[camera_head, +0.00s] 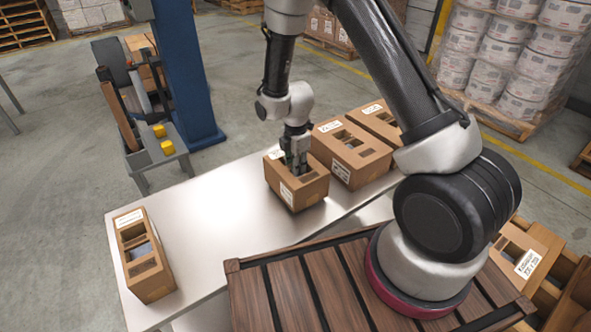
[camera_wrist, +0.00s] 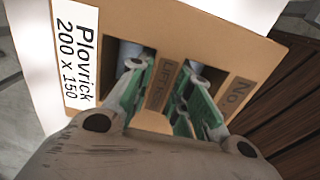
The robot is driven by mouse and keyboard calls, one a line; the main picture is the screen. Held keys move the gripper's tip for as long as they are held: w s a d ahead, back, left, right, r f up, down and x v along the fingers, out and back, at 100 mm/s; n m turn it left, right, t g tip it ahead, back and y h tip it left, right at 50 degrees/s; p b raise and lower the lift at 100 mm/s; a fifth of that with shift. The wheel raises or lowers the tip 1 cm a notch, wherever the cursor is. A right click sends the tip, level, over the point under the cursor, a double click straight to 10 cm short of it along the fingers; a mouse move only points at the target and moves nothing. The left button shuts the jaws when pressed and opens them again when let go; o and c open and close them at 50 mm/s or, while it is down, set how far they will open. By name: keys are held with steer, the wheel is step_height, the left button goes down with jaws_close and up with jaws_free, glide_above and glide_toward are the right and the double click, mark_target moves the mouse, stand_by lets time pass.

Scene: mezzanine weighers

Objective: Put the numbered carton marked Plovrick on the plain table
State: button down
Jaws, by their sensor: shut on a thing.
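The carton marked Plovrick (camera_head: 305,191) is brown with openings in its top, at the middle of the head view. In the wrist view the carton (camera_wrist: 215,33) fills the upper middle, its white label reading "Plovrick 200 x 150". My gripper (camera_head: 296,165) comes down from above and is shut on the carton's top. In the wrist view, the green-padded fingers of my gripper (camera_wrist: 165,75) reach into two openings and pinch the strip between them. A pale, smooth table (camera_head: 215,205) lies under and left of the carton. I cannot tell whether the carton touches it.
Two more cartons stand close right of the held one, the nearer (camera_head: 345,155) and the farther (camera_head: 377,117). Another carton (camera_head: 147,265) stands at the table's left end. A blue column (camera_head: 185,70) rises behind. The table's middle is clear.

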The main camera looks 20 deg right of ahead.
steer(key=shift+f, duration=0.75)
steer(key=shift+f, duration=0.1)
steer(key=c, duration=1.3)
jaws_free()
